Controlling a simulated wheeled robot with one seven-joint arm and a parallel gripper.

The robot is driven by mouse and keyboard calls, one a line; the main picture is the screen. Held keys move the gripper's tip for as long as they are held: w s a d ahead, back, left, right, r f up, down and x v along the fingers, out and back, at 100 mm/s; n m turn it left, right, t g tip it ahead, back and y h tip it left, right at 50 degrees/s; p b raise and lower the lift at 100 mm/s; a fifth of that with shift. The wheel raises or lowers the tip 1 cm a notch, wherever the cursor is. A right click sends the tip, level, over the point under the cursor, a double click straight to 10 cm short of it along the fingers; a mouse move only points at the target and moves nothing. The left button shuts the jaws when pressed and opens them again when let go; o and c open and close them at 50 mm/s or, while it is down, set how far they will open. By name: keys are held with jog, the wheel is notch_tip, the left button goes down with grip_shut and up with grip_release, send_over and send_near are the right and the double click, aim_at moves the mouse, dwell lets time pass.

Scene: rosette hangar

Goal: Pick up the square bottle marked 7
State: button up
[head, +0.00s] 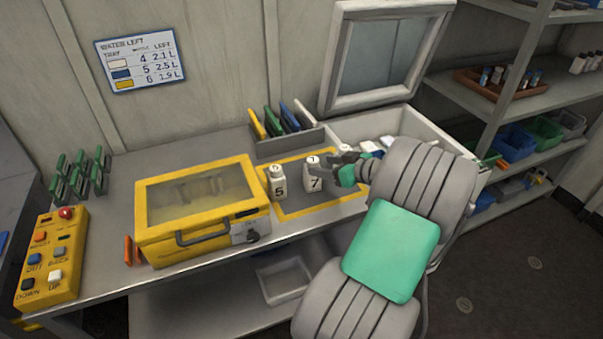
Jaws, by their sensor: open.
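The white square bottle marked 7 (313,177) stands upright on the bench, inside a yellow outlined area (292,209). A similar white bottle marked 5 (278,184) stands to its left. My gripper (338,172), grey and green, is just to the right of bottle 7, with its fingers toward the bottle. It is open, and I cannot tell whether a finger touches the bottle. Part of another white bottle (345,150) shows behind the gripper, its mark hidden. My arm covers the right part of the outlined area.
A yellow case (198,210) with a clear lid stands left of the bottles. Behind is a rack of coloured plates (287,140); a white bin (425,130) lies behind my arm. A yellow button box (50,258) is at far left. Shelves (515,98) stand at right.

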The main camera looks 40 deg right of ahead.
aim_at(315, 161)
jog(key=shift+t, duration=0.3)
jog(key=p+x, duration=0.1)
jog(key=x, duration=0.1)
jog(key=d+p+x, duration=0.1)
jog(key=x, duration=0.4)
jog(key=shift+d+f+p, duration=0.1)
jog(key=shift+d+p, duration=0.25)
jog(key=shift+p, duration=0.05)
jog(key=shift+c, duration=0.3)
grip_shut()
dwell(0.3)
